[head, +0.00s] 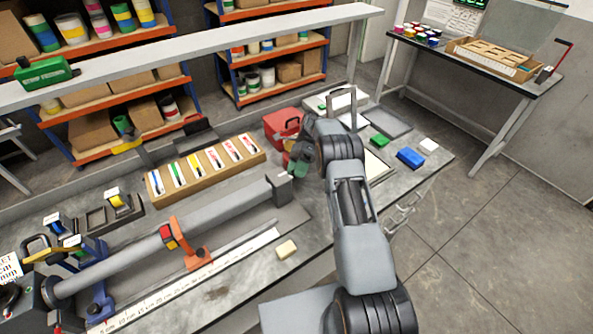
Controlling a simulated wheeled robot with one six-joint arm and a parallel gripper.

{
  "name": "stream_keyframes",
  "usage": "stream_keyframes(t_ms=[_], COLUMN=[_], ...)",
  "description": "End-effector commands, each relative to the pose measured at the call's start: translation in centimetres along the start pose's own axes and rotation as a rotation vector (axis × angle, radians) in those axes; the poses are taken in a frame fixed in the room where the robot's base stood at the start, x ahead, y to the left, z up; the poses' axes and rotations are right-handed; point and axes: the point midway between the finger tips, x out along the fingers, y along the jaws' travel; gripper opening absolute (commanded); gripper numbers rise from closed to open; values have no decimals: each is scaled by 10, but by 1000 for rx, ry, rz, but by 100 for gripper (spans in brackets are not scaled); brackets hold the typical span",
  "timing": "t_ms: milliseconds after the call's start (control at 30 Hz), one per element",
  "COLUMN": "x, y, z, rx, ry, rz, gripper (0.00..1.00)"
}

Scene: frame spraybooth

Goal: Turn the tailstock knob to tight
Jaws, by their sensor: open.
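A long grey tube (140,255) lies along the fixture on the bench, with its right end at a grey block (283,188) that looks like the tailstock. My gripper (294,164) is open and points down and left, just above and right of that block. I see it small and partly behind my own wrist. A dark green part shows at my gripper; I cannot tell whether it belongs to the gripper or to something behind it. I cannot make out the tailstock knob or its setting; my gripper and wrist may hide it.
An orange support (193,252) holds the tube mid-length. A wooden tray of coloured cards (205,170) and a red box (282,124) stand behind it. A blue block (410,158) lies at right. A grey rail (200,60) spans above the bench.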

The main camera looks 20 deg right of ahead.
Motion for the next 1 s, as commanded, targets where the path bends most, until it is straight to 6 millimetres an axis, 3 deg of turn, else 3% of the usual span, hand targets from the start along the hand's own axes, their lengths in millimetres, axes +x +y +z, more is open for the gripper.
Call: stream_keyframes(t_ms=[267,333,400,500,533,567,733,1000], x=[-9,-19,-16,-14,-13,-13,-10,12], y=[11,25,33,52,58,65,100,146], z=[8,19,19,23,25,27,36,32], rx=[-2,-1,-1,0,-1,-1,-2,1], ry=[1,1,0,0,0,1,2,-1], rz=[-3,-2,0,3,4,5,3,-2], gripper=[58,58,58,71,68,58,58,58])
